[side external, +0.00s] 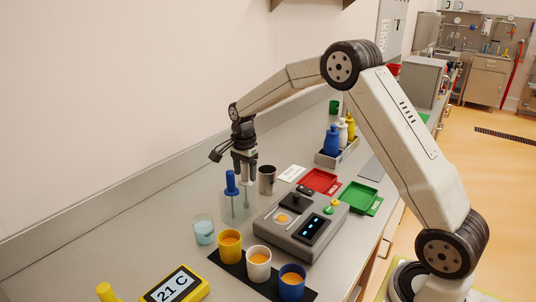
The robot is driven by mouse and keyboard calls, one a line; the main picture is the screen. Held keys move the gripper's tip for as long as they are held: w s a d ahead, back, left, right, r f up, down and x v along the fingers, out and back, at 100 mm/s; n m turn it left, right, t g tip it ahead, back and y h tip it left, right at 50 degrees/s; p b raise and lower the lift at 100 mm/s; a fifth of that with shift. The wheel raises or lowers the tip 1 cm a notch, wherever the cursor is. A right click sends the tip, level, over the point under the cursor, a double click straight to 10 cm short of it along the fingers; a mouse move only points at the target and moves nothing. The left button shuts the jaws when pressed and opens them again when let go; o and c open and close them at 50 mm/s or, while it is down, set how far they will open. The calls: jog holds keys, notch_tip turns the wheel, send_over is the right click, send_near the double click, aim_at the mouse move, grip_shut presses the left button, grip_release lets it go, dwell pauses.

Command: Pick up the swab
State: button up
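A blue-handled tool (231,183), which looks like the swab, stands upright in a clear holder (238,207) on the grey bench. Its lower end is hard to make out through the clear walls. My gripper (246,178) points down just behind and to the right of the blue handle in the side view. Its two pale fingers look a little apart, with nothing visible between them. I cannot tell how far it is from the handle in depth.
A metal cup (267,180) stands close to my gripper's right. A glass beaker (203,230), yellow cup (230,246), white cup (258,264) and blue cup (292,282) stand in front. A grey scale (290,245), red tray (320,181) and green tray (360,198) lie to the right.

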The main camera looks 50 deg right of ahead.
grip_shut()
jog(key=shift+r, duration=0.15)
notch_tip(320, 180, up, 18)
dwell(0.7)
dwell(0.5)
notch_tip(320, 180, up, 11)
jog(key=shift+r, duration=0.2)
dwell(0.7)
jog(key=shift+f, duration=0.1)
